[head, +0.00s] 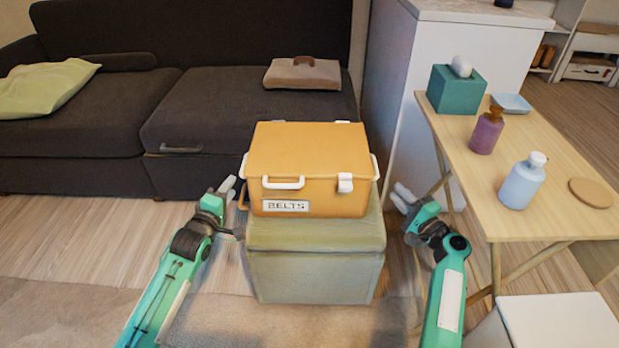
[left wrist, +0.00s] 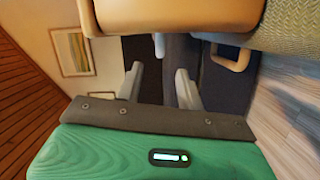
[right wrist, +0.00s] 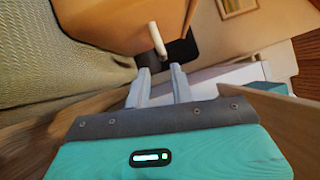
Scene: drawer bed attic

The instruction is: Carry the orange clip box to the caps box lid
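The orange clip box (head: 308,155), labelled BELTS, sits closed on a pale green ottouman-like block (head: 315,275). It has white side handles, a white front handle (head: 283,183) and a white clip (head: 345,183). My left gripper (head: 228,187) is open and empty just left of the box, apart from it; the box fills the top of the left wrist view (left wrist: 180,18). My right gripper (head: 402,197) is open and empty right of the box. In the right wrist view, a white side handle (right wrist: 157,38) shows just beyond its fingertips. No lid marked caps is readable.
A dark sofa (head: 230,105) stands behind the box, with a brown case (head: 302,74) on it. A wooden table (head: 555,150) at right holds bottles and a teal tissue box (head: 456,88). A white-topped box (head: 560,322) stands at lower right. Floor (head: 100,225) is clear at left.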

